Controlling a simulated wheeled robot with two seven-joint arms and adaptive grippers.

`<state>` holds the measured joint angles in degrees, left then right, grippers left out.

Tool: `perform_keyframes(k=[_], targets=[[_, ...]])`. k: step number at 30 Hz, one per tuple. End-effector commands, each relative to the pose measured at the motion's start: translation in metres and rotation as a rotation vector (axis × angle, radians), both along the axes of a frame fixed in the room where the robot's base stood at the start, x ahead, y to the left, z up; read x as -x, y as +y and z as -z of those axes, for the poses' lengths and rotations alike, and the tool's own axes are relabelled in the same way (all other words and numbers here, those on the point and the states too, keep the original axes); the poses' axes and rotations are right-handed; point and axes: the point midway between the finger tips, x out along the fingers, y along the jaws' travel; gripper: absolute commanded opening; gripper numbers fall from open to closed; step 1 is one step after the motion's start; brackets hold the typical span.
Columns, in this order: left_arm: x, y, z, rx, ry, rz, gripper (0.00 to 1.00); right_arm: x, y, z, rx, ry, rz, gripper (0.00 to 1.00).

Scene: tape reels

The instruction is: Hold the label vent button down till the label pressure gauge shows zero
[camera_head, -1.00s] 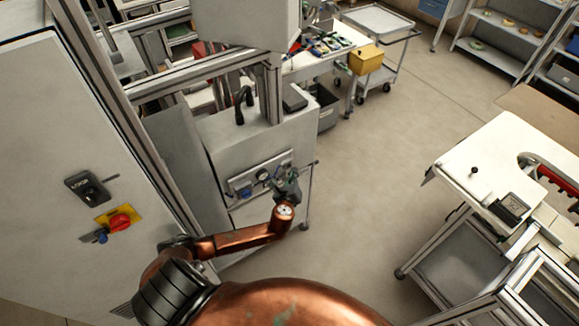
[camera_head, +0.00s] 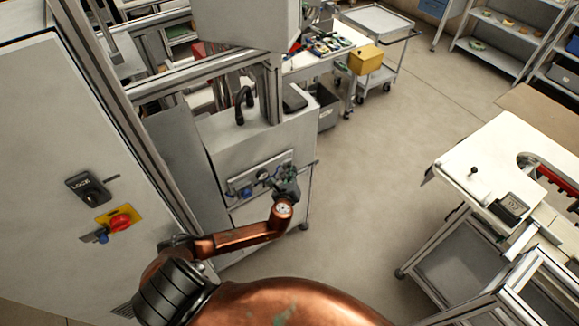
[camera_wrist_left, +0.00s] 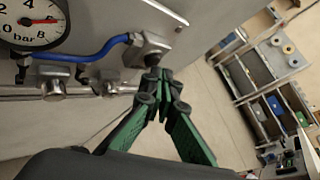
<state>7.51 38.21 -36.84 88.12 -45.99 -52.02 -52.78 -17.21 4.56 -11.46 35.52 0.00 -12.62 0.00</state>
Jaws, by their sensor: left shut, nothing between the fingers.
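My left gripper (camera_wrist_left: 157,75) is shut and empty. In the left wrist view its tips are at the grey valve block (camera_wrist_left: 150,46), just below its dark round end. I cannot tell whether they touch or press anything. The pressure gauge (camera_wrist_left: 32,20) is partly cut off at the upper left. Its red hand lies toward the right of the dial, away from the 0 mark at left. A blue hose (camera_wrist_left: 98,50) runs to the block. In the head view my left gripper (camera_head: 276,177) is in front of the panel (camera_head: 287,157). My right gripper is not in view.
A metal rail with fittings (camera_wrist_left: 55,90) runs below the gauge. The grey cabinet (camera_head: 235,147) bears the panel. Open floor (camera_head: 365,190) lies to its right, before a white-topped bench (camera_head: 490,150). A red switch (camera_head: 120,222) sits on the left cabinet.

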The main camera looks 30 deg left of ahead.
Motion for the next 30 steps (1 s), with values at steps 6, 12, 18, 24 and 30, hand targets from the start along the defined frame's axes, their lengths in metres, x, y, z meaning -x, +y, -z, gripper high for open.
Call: perform_keyframes(k=[6,12,18,24,30], targets=[[-0.0009,0.0022,-0.0002,0.000,0.000,0.000,0.00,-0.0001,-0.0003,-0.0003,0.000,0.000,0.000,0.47],[-0.0019,0.0044,-0.0002,0.000,0.000,0.000,0.00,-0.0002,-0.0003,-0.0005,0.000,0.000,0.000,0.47],[-0.0028,0.0068,-0.0003,-0.001,0.000,-0.001,0.00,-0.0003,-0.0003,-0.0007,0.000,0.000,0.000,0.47],[-0.0033,0.0083,-0.0004,-0.001,0.000,-0.001,0.00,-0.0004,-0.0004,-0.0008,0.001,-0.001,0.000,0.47],[-0.0032,0.0086,-0.0006,-0.001,-0.001,-0.002,0.00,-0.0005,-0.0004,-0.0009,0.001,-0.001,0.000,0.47]])
